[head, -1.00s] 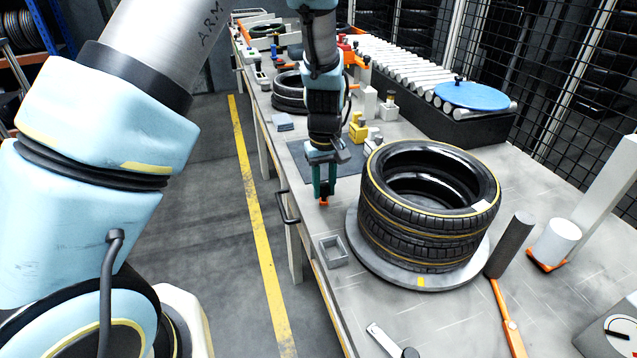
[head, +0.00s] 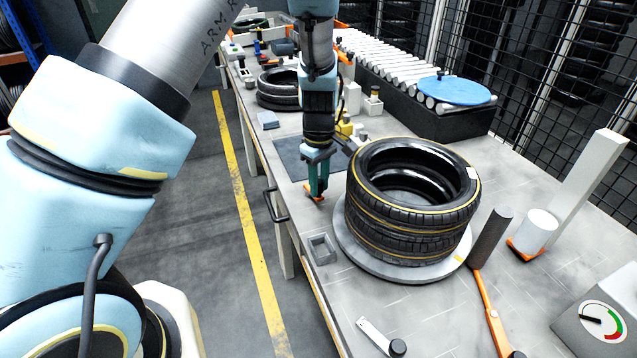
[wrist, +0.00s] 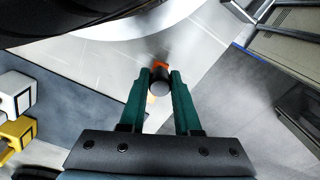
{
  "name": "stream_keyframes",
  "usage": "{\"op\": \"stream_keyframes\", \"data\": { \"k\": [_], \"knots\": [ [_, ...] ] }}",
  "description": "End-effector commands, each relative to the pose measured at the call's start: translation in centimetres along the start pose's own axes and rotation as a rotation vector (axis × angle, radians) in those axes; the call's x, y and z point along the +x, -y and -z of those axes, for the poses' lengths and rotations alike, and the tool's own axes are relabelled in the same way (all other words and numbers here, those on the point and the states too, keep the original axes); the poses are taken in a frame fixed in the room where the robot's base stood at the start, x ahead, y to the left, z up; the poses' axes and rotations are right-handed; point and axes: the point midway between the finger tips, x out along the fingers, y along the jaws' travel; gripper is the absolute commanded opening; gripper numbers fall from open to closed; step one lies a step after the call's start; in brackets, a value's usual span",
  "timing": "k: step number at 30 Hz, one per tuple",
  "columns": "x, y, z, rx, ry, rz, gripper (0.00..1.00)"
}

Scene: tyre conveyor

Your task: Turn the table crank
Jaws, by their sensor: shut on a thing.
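The turntable (head: 350,250) holds a stack of black tyres (head: 405,225) with yellow lines. A yellow mark (head: 460,258) shows on its rim at the front right. My gripper (head: 316,188) points down just left of the turntable. Its green fingers are shut on the crank handle (wrist: 159,88), a dark round knob, in the wrist view. The orange crank arm (head: 314,198) shows low at the fingertips, close to the table top; the fingers hide most of the handle in the head view. The turntable's pale edge (wrist: 150,27) crosses the top of the wrist view.
An orange lever with a dark grip (head: 491,236) stands right of the turntable. A small grey tray (head: 321,249) and a black edge handle (head: 272,205) lie near the left edge. A gauge box (head: 600,320) is at right. More tyres (head: 277,92) and rollers stand behind.

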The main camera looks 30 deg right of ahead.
Motion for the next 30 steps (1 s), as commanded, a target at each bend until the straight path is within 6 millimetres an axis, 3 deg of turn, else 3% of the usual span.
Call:
{"op": "stream_keyframes", "data": {
  "k": [6,7,15,24,30],
  "knots": [
    [0.0,0.0,0.1,0.0,0.0,0.0,0.0],
    [0.0,0.0,0.1,0.0,0.0,0.0,0.32],
    [0.0,0.0,0.0,0.001,0.0,0.0,0.61],
    [-0.3,0.0,0.0,0.002,0.0,-0.001,0.61],
    [-3.1,-0.1,0.0,0.002,-0.002,-0.005,0.61]
  ]
}}
